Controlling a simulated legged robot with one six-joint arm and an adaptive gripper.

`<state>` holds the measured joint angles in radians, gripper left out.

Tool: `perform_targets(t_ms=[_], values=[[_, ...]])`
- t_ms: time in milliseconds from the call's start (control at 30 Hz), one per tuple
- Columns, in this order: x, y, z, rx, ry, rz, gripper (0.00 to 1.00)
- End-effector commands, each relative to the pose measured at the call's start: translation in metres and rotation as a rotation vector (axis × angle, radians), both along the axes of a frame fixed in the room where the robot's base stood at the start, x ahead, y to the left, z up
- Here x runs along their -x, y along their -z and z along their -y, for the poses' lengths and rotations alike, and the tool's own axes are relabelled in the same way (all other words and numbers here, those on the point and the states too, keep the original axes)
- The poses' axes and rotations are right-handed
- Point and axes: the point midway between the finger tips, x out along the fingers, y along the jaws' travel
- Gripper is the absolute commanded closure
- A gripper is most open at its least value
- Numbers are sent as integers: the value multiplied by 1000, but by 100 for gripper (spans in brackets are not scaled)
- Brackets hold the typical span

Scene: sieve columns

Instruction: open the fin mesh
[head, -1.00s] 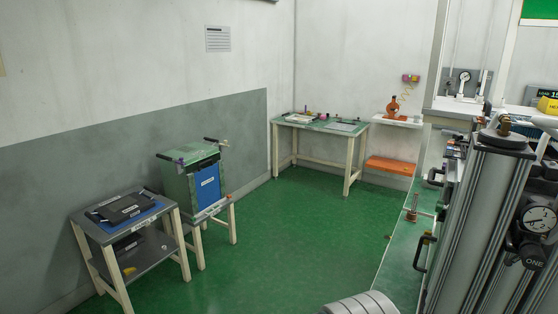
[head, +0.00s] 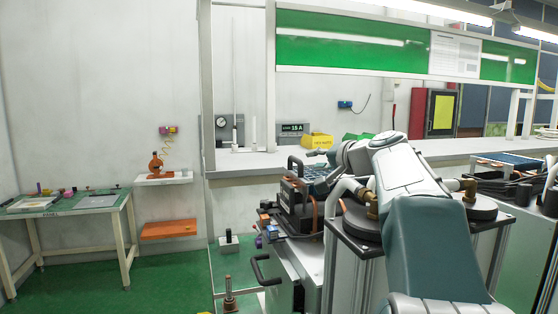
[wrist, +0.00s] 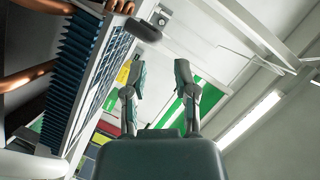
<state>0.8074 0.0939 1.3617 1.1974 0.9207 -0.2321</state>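No part is clearly marked as the fin mesh. In the wrist view a dark blue pleated, fin-like block (wrist: 72,70) stands tilted at the left, beside a pale-framed grid panel (wrist: 100,75). I cannot tell whether either is the fin mesh. My gripper (wrist: 159,72) is open, its two fingers apart with nothing between them. The block and panel are left of the fingers, apart in the picture. In the head view my arm crosses the metal sieve columns (head: 345,268) and partly hides them. The fingertips are too small there to judge.
A machine with black handles (head: 264,270) stands left of the columns. A long pale bench (head: 460,150) runs behind. A green-topped table (head: 70,208) and an orange shelf (head: 168,229) stand at the left. Green floor (head: 165,280) is clear between. Copper-coloured pipes (wrist: 30,75) lie near the pleated block.

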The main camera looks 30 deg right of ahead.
Motion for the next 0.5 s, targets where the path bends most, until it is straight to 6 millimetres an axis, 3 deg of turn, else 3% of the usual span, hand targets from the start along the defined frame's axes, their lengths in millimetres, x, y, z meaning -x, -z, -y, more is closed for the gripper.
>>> perform_targets(t_ms=[167,500], values=[[-15,2,6,-7,4,8,63],[-76,16,-1,-3,3,6,63]])
